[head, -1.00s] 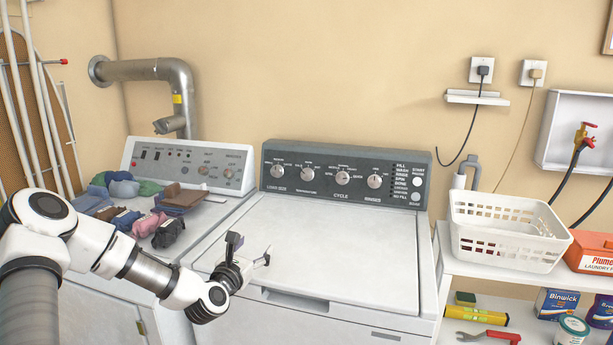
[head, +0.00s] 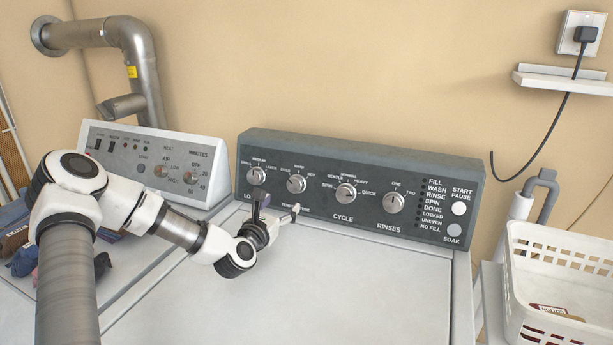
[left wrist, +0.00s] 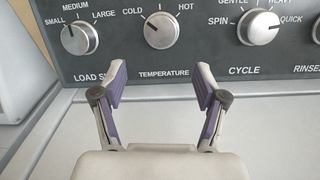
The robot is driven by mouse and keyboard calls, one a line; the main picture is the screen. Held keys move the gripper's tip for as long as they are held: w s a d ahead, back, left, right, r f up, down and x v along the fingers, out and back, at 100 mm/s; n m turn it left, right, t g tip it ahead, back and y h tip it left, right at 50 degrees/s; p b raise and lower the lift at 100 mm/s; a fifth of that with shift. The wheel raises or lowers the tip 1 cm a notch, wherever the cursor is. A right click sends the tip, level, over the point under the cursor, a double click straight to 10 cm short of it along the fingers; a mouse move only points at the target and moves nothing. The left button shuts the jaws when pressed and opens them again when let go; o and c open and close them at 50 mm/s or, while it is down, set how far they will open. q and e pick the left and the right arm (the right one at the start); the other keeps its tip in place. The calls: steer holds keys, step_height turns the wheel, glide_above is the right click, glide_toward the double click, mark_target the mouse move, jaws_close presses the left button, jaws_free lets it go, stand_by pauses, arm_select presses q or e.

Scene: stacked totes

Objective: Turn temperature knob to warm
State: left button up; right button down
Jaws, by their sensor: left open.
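The temperature knob (head: 296,184) is a round silver dial, second from the left on the dark washer panel (head: 420,208). It also shows in the left wrist view (left wrist: 161,30), with its pointer mark toward COLD at upper left. In the head view the WARM label sits above the knob, between COLD and HOT. My left gripper (head: 277,208) is open and empty, in front of the panel and just below the knob. In the left wrist view its spread fingers (left wrist: 160,75) are below the knob, one on each side, not touching it. My right gripper is out of view.
The load-size knob (head: 256,176) is close on the left and the cycle knob (head: 346,194) on the right. The white washer lid (head: 330,285) below is clear. A dryer panel (head: 150,160) is at left, a white basket (head: 560,250) at right.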

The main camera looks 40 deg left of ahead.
mark_target(294, 187)
arm_select(q)
steer(key=shift+w+a+r, duration=0.15)
steer(key=shift+w, duration=0.2)
steer(key=shift+w+r, duration=0.2)
steer(key=shift+w, duration=0.05)
steer(key=x, duration=0.6)
steer(key=shift+w+r, duration=0.15)
steer(key=shift+r, duration=0.15)
steer(key=shift+c, duration=0.4)
steer(key=c, duration=1.1)
